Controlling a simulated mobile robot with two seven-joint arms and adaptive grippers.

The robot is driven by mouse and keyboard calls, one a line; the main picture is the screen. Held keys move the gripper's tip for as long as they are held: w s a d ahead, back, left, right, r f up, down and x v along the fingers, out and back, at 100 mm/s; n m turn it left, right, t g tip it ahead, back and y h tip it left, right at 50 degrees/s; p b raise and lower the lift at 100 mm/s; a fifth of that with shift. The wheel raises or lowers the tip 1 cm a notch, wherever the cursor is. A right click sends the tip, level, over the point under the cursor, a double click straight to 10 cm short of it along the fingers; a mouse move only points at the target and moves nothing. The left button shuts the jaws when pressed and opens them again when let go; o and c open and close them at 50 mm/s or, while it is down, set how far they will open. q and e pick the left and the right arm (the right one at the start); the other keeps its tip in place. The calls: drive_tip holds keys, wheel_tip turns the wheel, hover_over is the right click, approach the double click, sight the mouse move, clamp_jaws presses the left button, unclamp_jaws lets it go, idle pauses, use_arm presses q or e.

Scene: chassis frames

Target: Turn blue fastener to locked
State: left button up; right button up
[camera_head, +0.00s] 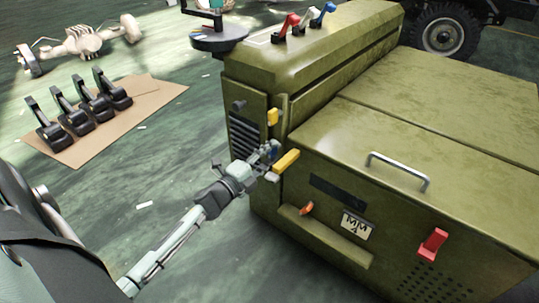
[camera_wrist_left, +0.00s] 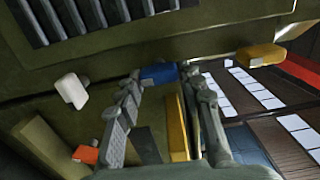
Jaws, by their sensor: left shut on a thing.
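The blue fastener (camera_wrist_left: 158,74) sits on the side of the olive-green chassis box (camera_head: 300,110). In the left wrist view it lies between the fingertips of my left gripper (camera_wrist_left: 161,72), which is shut on it. In the head view my left gripper (camera_head: 268,158) reaches the box's near corner, and its fingers mostly hide the blue fastener. Whether the fastener stands at locked cannot be told.
A yellow handle (camera_head: 286,160) is right beside my gripper, with a smaller yellow one (camera_head: 272,116) above. An orange knob (camera_head: 306,208) and red latch (camera_head: 433,244) are on the front. Black pedals (camera_head: 75,108) lie on cardboard at left. Floor at lower left is mostly clear.

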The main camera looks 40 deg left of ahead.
idle(0.5)
use_arm(q)
drive_tip(key=o, duration=0.9)
drive_tip(key=shift+s, duration=0.1)
drive_tip(key=s, duration=1.2)
drive_tip(key=shift+a, duration=0.45)
